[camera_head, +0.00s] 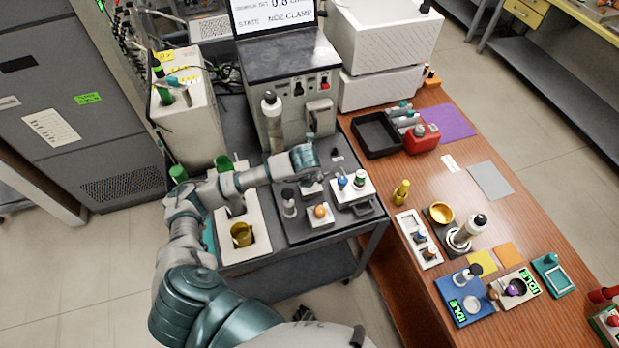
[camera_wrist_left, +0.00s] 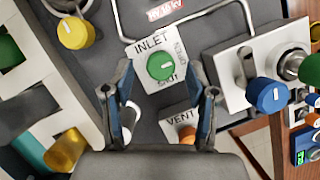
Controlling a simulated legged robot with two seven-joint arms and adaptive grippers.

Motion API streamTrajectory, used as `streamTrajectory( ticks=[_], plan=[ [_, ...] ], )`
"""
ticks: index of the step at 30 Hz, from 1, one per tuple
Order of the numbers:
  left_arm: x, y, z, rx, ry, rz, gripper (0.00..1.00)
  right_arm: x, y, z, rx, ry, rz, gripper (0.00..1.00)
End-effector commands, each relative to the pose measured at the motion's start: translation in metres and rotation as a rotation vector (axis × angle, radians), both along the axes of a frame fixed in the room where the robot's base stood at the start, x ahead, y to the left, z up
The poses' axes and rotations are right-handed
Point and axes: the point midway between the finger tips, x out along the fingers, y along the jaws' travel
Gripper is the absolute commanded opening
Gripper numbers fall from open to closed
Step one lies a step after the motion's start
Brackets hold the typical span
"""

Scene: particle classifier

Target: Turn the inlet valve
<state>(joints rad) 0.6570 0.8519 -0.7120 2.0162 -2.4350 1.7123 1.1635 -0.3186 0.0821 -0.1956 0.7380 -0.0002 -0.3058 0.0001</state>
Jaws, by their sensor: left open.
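The inlet valve (camera_wrist_left: 161,66) is a round green knob with a pale mark, on a white plate lettered INLET in the left wrist view. My left gripper (camera_wrist_left: 165,92) is open, its two blue-lined fingers spread to the left and right below the knob in that view. Nothing is between the fingertips, and I cannot tell the height gap to the knob. In the head view my left gripper (camera_head: 312,184) hangs over the dark cart top, and the hand hides the inlet knob. My right gripper is not in view.
An orange VENT knob (camera_head: 320,211) stands close in front of the gripper. A blue knob (camera_wrist_left: 268,95) sits on a white block to the right. A bottle-like grey post (camera_head: 289,203) stands to the left. The instrument cabinet (camera_head: 285,85) rises behind.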

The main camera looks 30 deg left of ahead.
Motion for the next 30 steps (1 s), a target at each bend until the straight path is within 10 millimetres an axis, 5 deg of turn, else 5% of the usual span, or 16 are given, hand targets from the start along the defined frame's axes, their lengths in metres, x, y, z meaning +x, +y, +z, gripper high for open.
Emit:
streamTrajectory(
  ticks=[12, 30],
  plan=[
    [-0.028, -0.013, 0.08, -0.002, -0.004, 0.0, 0.58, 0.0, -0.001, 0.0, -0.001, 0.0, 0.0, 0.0],
    [-0.034, -0.014, 0.092, -0.001, -0.001, 0.001, 0.58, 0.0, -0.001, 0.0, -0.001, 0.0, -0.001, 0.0]
  ],
)
